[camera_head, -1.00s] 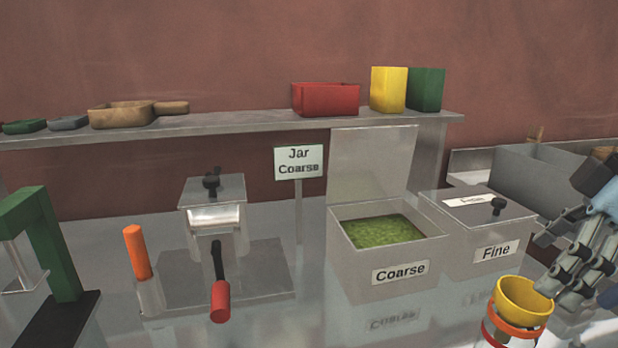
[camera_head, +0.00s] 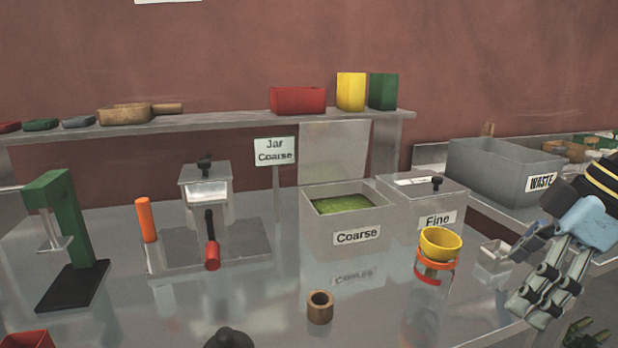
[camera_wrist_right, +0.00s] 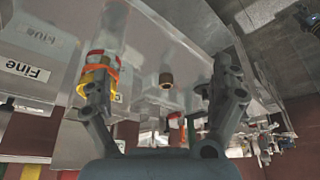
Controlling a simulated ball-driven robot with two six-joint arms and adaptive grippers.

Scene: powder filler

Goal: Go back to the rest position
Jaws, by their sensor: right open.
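My right gripper (camera_head: 532,306) is at the right of the head view, near the table's right edge. It is open and empty, with its two fingers well apart in the right wrist view (camera_wrist_right: 162,88). The jar stands upright on the table with a yellow funnel (camera_head: 440,243) on top and an orange-red ring (camera_head: 436,266) below it. The gripper is apart from the jar, to its right. The yellow funnel also shows in the wrist view (camera_wrist_right: 98,82), partly behind a finger. My left gripper is not in view.
The Coarse bin (camera_head: 346,238) is open with green powder; the Fine bin (camera_head: 437,219) is closed. A grey WASTE bin (camera_head: 500,172) stands behind my right arm. A brown ring-shaped cup (camera_head: 320,307) and a small clear container (camera_head: 494,258) stand on the table.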

